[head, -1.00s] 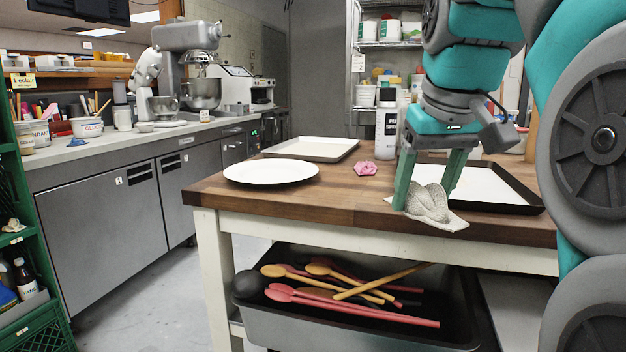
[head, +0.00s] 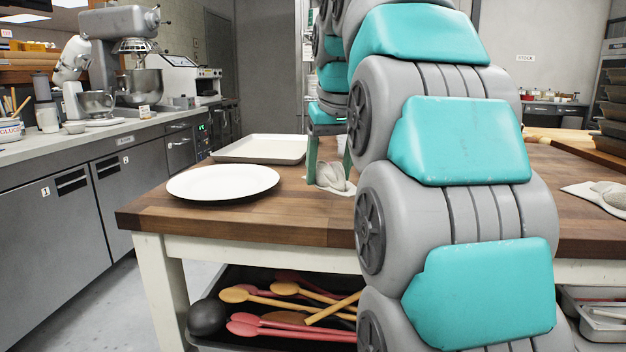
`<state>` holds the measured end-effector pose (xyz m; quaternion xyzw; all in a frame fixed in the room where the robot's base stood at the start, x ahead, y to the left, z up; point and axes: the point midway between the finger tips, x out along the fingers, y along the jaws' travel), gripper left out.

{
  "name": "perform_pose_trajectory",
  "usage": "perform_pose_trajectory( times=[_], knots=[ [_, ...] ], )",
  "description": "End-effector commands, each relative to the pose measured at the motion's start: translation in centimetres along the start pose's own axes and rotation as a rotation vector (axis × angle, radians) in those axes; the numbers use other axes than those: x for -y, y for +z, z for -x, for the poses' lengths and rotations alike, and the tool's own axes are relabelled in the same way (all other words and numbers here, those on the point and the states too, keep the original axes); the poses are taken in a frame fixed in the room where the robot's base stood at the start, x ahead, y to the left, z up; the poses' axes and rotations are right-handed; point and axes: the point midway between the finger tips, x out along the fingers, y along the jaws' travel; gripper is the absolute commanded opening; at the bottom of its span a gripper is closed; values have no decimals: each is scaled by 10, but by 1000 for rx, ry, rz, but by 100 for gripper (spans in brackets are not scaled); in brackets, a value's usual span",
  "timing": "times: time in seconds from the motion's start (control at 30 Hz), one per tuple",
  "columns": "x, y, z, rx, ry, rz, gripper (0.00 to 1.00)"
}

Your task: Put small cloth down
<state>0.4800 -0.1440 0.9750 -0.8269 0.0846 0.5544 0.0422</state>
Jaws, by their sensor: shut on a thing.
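The small cloth (head: 334,174), pale grey and crumpled, is in the head view between the fingers of my gripper (head: 329,177). The gripper is shut on it. The cloth hangs at or just above the wooden tabletop, right of the white plate; I cannot tell whether it touches the wood. My arm hides its right edge and what lies behind it.
The white plate (head: 223,182) lies near the table's (head: 250,225) left end, with a pale tray (head: 262,148) behind it. Another folded cloth (head: 598,193) lies at the far right. A bin of spoons (head: 230,335) is below. Bare wood shows in front of the plate.

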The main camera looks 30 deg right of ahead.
Motion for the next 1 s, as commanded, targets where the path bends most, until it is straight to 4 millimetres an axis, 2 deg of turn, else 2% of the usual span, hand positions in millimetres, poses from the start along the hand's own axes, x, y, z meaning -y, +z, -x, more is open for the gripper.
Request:
perform_pose_trajectory(
  times=[0.1, 0.33, 0.57, 0.83, 1.0],
  knots=[
    [2, -20, -10, 1, 0, 0, 21],
    [3, -36, -20, 2, -1, -1, 21],
    [3, -35, -24, -1, 0, -1, 21],
    [4, -24, -46, 5, -2, -1, 21],
    [4, -23, -52, -1, -1, 0, 21]
  ],
)
